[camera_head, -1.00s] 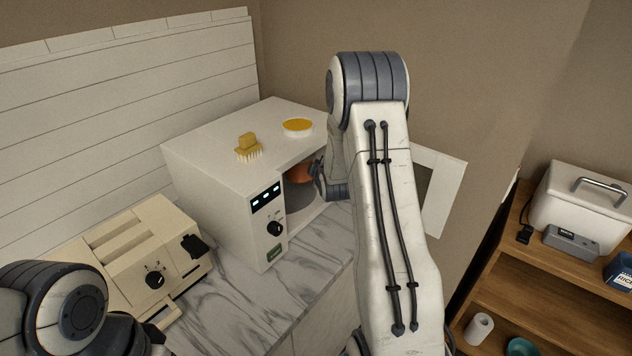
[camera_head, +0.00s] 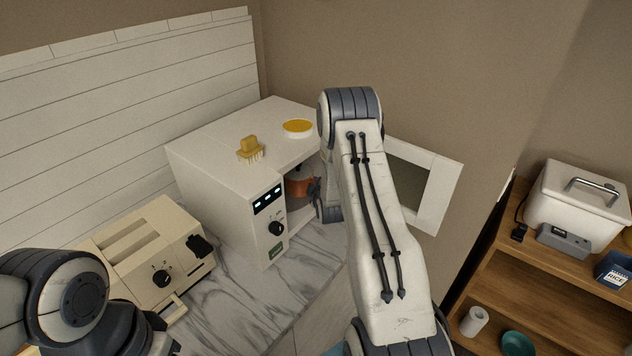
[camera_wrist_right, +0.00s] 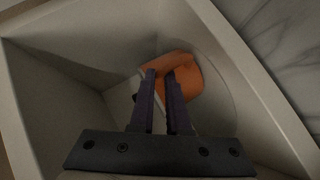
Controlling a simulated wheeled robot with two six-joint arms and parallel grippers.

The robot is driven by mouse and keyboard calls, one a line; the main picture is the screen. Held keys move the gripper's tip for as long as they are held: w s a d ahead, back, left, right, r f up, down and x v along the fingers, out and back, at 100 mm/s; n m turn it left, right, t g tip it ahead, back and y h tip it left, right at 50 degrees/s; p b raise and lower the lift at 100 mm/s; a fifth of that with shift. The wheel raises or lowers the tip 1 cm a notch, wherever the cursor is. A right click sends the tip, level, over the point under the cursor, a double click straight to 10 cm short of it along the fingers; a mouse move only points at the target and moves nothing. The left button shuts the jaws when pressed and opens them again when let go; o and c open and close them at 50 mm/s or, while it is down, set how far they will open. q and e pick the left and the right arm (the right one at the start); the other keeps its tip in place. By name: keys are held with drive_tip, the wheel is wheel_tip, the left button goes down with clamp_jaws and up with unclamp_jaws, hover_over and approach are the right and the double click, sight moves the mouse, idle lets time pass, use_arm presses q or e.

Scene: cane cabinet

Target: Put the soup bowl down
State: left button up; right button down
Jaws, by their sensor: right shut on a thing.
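The orange soup bowl (camera_head: 299,187) is inside the open white microwave (camera_head: 222,203), just within its front opening. My right gripper (camera_head: 316,190) is shut on the bowl's near side. In the right wrist view, the two dark fingers (camera_wrist_right: 161,73) close together at the rim of the bowl (camera_wrist_right: 187,83), over the pale microwave interior. The bowl is low in the cavity; I cannot tell whether its base touches the floor. My forearm and the microwave's front hide part of it. My left arm shows at the lower left, but its fingers are out of view.
The open microwave door (camera_head: 440,197) stands right of my right arm. A yellow brush (camera_head: 250,149) and a white dish with yellow contents (camera_head: 298,127) sit on top. A cream toaster (camera_head: 150,255) stands left on the marble counter (camera_head: 235,305). A wooden shelf (camera_head: 545,277) is at right.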

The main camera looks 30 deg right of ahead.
drive_tip(key=c, duration=0.9)
unclamp_jaws()
drive_tip(key=shift+f, duration=0.1)
drive_tip(key=shift+r, duration=0.2)
drive_tip(key=shift+s+a+b, duration=0.1)
drive_tip(key=shift+s+b, duration=0.2)
drive_tip(key=shift+s, duration=0.05)
drive_tip(key=b+v, duration=0.4)
drive_tip(key=v, duration=0.7)
drive_tip(key=shift+s, duration=0.15)
